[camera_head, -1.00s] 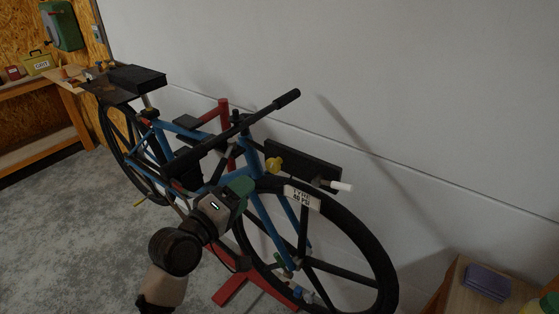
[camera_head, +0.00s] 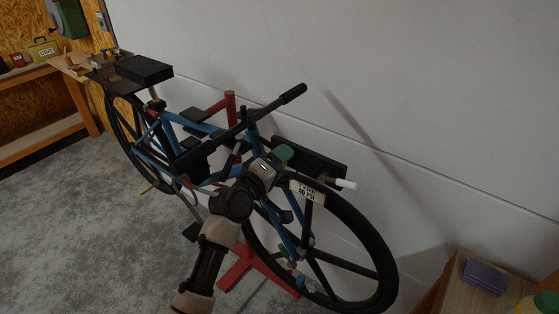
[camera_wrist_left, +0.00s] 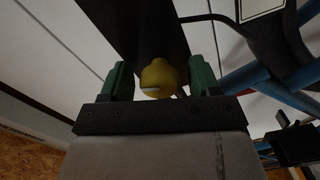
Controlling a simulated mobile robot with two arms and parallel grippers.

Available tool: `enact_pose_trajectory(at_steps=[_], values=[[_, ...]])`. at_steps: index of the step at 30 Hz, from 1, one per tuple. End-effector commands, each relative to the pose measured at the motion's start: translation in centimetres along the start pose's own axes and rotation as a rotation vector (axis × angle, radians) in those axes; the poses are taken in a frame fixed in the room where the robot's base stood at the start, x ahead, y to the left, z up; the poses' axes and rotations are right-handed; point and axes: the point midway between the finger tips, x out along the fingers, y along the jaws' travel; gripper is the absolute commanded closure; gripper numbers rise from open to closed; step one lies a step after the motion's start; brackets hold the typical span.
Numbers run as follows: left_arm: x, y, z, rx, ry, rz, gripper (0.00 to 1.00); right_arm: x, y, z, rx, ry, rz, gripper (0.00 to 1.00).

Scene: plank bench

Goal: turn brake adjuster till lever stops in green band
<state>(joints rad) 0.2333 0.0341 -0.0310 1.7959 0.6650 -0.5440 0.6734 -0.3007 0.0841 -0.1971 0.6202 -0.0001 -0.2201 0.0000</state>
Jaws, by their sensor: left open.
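A yellow knob, which looks like the brake adjuster, shows in the left wrist view (camera_wrist_left: 160,77) between my green fingers. It has a pale mark on its face. In the head view my gripper hides it. My left gripper (camera_head: 281,156) is open, in front of a black plate (camera_head: 322,164) on the blue bicycle (camera_head: 185,122). In the wrist view its fingers (camera_wrist_left: 161,72) stand either side of the knob, with a visible gap on the left. A bar with a white end (camera_head: 345,184) sticks out by the plate; it may be the lever. I see no green band. My right gripper is out of view.
The handlebar (camera_head: 265,109) rises behind my arm, and the front wheel (camera_head: 383,250) is to its right. A red stand (camera_head: 240,266) is below. A wooden table with a purple box (camera_head: 485,277) is at lower right. The floor at left is clear.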

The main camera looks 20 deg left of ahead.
Motion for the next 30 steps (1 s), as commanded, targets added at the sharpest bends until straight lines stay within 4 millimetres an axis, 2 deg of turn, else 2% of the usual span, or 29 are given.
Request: enact_pose_trajectory(at_steps=[3,12,22,30], values=[[-0.01,0.01,0.02,0.000,0.000,0.000,0.38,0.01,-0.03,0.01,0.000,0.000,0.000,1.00],[-0.04,-0.01,0.01,0.000,0.000,0.000,0.84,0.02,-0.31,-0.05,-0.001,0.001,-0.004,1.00],[-0.04,-0.06,0.05,0.048,-0.002,-0.001,0.85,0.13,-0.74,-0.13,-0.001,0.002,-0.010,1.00],[-0.05,-0.13,0.04,0.222,-0.002,-0.001,0.85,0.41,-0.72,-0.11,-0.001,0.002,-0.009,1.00]])
